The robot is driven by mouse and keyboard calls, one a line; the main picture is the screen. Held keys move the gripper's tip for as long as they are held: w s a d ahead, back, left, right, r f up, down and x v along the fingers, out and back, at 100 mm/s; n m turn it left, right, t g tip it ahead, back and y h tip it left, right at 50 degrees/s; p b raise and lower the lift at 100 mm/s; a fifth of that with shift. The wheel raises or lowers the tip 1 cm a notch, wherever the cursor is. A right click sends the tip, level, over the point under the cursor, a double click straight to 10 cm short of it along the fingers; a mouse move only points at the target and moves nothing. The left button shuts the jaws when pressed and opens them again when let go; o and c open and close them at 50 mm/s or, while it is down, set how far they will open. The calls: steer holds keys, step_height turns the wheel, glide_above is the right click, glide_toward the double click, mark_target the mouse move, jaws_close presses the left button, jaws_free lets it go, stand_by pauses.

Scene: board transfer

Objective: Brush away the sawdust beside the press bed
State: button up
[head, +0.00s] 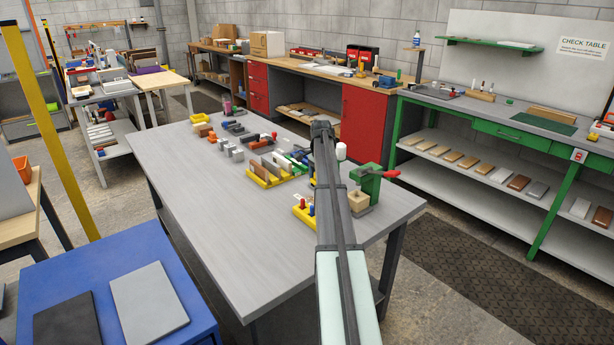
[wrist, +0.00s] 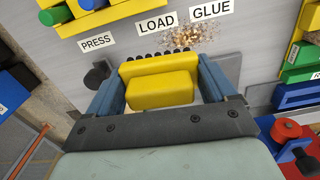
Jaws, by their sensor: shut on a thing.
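In the wrist view my gripper (wrist: 161,80) has its two blue fingers shut on the sides of a yellow brush (wrist: 161,92). A row of black bristles shows along the brush's far edge. Brown sawdust (wrist: 194,36) lies scattered on the grey bench top just beyond the bristles, around the LOAD (wrist: 157,23) and GLUE (wrist: 210,10) labels. I cannot tell whether the bristles touch the bench. In the head view a green press (head: 368,183) with a red handle stands at the bench's right edge. My arm hides part of the bench there, and the brush is not clear in that view.
In the wrist view a PRESS label (wrist: 96,41) lies left of LOAD, near a yellow holder (wrist: 85,18). A red round part (wrist: 287,132) is at lower right. In the head view several blocks and trays line the bench's far side; the grey bench (head: 225,220) is bare at left.

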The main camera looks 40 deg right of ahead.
mark_target(305, 195)
steer(key=shift+n, duration=0.4)
steer(key=shift+f, duration=2.95)
step_height(305, 195, down, 2)
steer(key=shift+f, duration=0.1)
steer(key=shift+w+d, duration=0.1)
steer(key=shift+w, duration=4.6)
steer(key=shift+s, duration=4.7)
step_height(305, 195, up, 2)
steer(key=shift+w+r, duration=0.1)
steer(key=shift+r, duration=2.95)
